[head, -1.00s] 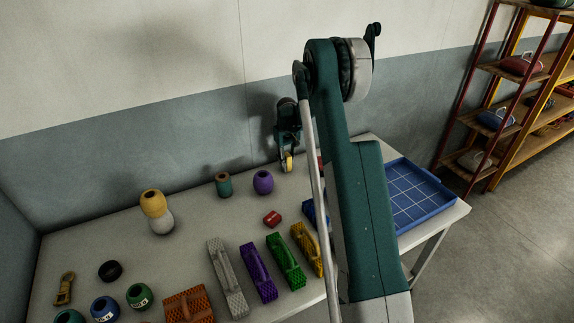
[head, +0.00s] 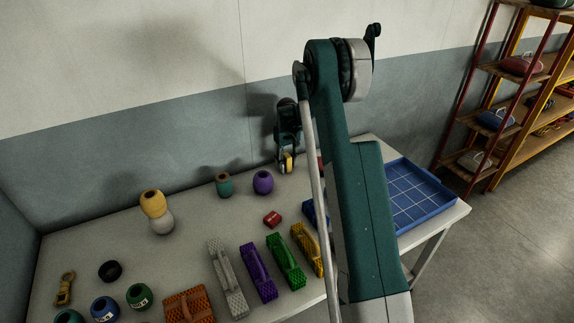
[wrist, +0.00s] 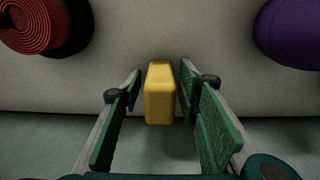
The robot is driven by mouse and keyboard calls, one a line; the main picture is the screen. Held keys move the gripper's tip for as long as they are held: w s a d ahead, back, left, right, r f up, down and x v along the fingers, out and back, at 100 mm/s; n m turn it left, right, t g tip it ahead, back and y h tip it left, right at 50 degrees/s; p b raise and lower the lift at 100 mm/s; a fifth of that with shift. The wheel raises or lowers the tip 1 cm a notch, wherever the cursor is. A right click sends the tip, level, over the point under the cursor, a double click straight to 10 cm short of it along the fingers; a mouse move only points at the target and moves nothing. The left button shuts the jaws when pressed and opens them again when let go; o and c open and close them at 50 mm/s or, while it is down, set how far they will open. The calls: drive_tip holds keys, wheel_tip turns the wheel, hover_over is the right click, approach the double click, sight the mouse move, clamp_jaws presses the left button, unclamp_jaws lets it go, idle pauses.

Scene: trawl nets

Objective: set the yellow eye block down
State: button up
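The yellow eye block (head: 288,162) is at the back of the table, between the fingers of my gripper (head: 287,168). In the wrist view the yellow block (wrist: 159,95) sits upright between the two green finger pads of my gripper (wrist: 159,82). A narrow gap shows on each side of it, so the fingers look open around it and not clamped on it. Its lower end is hard to see, so I cannot be sure that it rests on the table (head: 200,205).
A small red block (head: 272,219) lies in front. Several coloured net bundles line the front edge. A blue tray (head: 425,212) is at the right end.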

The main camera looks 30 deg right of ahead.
wheel_tip(320, 180, up, 12)
drive_tip(key=shift+r+p, duration=0.1)
drive_tip(key=shift+p, duration=0.55)
idle(0.6)
drive_tip(key=shift+s+a+r, duration=0.25)
drive_tip(key=shift+a+r, duration=0.05)
drive_tip(key=shift+r, duration=0.15)
drive_tip(key=s+a+r+t, duration=0.2)
drive_tip(key=s+a+r, duration=0.7)
drive_tip(key=s+r, duration=0.2)
drive_tip(key=s+a+r+t, duration=0.1)
drive_tip(key=s+a+r, duration=0.8)
drive_tip(key=s+r, duration=0.25)
drive_tip(key=s+a+f+t, duration=0.1)
drive_tip(key=s+a, duration=0.2)
drive_tip(key=s, duration=0.6)
drive_tip(key=s+a+f+t, duration=0.1)
drive_tip(key=s+a, duration=0.3)
drive_tip(key=s, duration=0.6)
drive_tip(key=s+a+f+t, duration=0.2)
drive_tip(key=s+a, duration=0.1)
drive_tip(key=s, duration=0.7)
drive_tip(key=shift+a, duration=0.3)
